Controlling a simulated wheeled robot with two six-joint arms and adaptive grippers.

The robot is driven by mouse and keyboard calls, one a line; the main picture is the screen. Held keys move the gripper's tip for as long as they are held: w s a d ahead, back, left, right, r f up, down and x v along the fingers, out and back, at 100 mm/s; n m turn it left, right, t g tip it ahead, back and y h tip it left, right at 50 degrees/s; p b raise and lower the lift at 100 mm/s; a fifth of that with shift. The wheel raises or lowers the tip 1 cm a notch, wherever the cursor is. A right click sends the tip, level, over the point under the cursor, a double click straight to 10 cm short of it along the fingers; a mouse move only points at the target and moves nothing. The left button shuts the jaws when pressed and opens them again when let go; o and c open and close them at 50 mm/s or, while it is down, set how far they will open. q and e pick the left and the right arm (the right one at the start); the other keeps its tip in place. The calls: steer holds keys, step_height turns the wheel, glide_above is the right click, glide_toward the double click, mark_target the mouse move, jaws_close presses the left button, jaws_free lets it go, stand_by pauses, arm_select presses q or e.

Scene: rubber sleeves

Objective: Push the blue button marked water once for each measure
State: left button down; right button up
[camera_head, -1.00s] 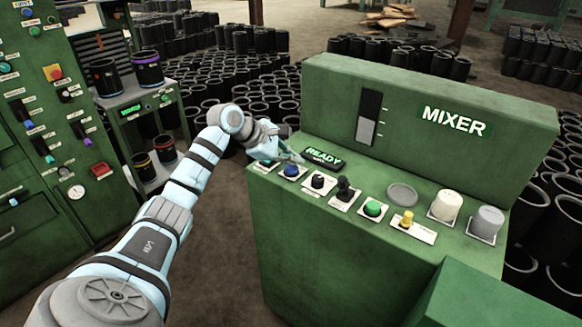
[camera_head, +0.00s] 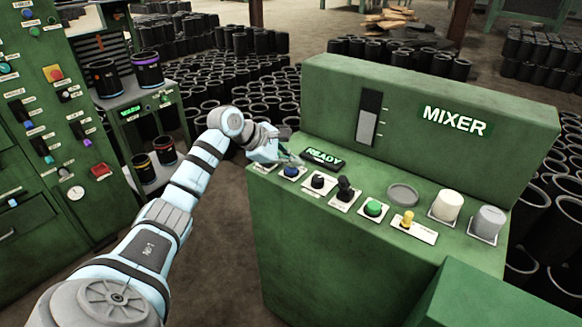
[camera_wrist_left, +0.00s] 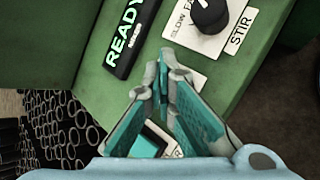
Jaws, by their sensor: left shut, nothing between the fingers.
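The blue button (camera_head: 291,171) sits on a white plate near the left end of the mixer's sloping panel. Its label is too small to read in the head view. My left gripper (camera_head: 298,160) is shut and empty, its tips close behind or above this button; I cannot tell whether they touch. In the left wrist view the shut fingers (camera_wrist_left: 163,72) lie over a white plate (camera_wrist_left: 187,68) and hide any button on it. A teal button (camera_wrist_left: 154,139) shows partly behind the fingers. My right gripper is not in view.
A green cabinet (camera_head: 60,130) stands at left. Several black sleeves (camera_head: 250,90) stand behind.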

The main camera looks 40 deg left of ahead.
mark_target(292, 170)
arm_select(q)
steer(key=shift+r+p, duration=0.7)
steer(key=shift+r, duration=0.15)
step_height(292, 170, up, 5)
steer(key=p, duration=0.4)
stand_by(1.7)
